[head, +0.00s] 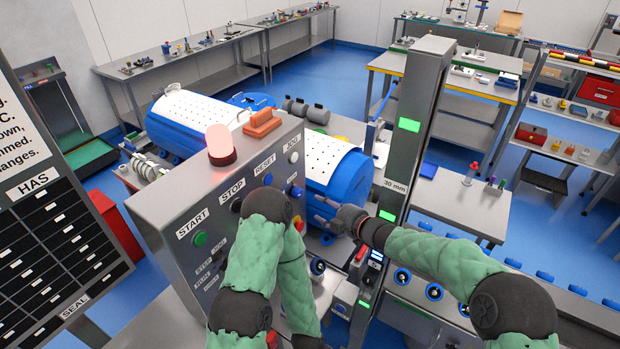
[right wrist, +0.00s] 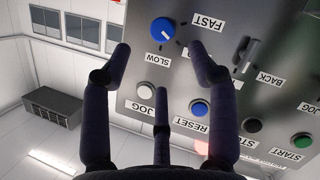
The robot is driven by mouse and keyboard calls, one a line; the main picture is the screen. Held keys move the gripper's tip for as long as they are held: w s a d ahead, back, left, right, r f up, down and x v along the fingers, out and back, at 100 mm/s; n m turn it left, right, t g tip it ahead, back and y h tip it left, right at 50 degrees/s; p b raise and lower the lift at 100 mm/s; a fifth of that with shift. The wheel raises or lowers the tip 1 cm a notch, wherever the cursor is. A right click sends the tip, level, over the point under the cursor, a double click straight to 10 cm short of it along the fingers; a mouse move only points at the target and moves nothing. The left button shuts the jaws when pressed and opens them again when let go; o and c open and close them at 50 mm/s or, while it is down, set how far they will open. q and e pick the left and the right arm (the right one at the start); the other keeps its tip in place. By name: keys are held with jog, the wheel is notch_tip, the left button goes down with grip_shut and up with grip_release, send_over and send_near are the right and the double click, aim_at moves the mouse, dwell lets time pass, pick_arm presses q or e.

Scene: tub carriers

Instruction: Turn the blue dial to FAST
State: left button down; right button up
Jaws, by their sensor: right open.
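The blue dial (right wrist: 163,30) sits on the grey control panel, with a white pointer line on its face. In the right wrist view, which shows the panel upside down, the FAST label (right wrist: 209,22) is right of the dial and the SLOW label (right wrist: 158,60) is below it. The dial also shows in the head view (head: 296,191), under the white JOG button. My right gripper (head: 322,209) is open and empty, just right of the dial. In the right wrist view its fingers (right wrist: 160,52) point towards the dial, apart from it. My left gripper is not visible; my left arm crosses the panel's front.
The panel (head: 172,205) also carries a green START button (head: 200,239), a blue RESET button (head: 267,179) and a red lamp (head: 220,143) on top. A grey post (head: 418,130) stands right of it. A blue drum (head: 350,178) lies behind.

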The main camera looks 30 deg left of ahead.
aim_at(300, 194)
jog(key=shift+s+a+r+p+x, duration=0.15)
jog(key=shift+p+x, duration=0.15)
jog(key=shift+x, duration=1.45)
jog(key=shift+s+a+r+p+x, duration=0.15)
jog(key=shift+p+x, duration=0.15)
jog(key=shift+x, duration=1.5)
jog(key=shift+s+r+p+x, duration=0.15)
jog(key=shift+p+x, duration=0.15)
jog(key=shift+x, duration=1.45)
jog(key=shift+w, duration=0.1)
jog(key=c, duration=1.1)
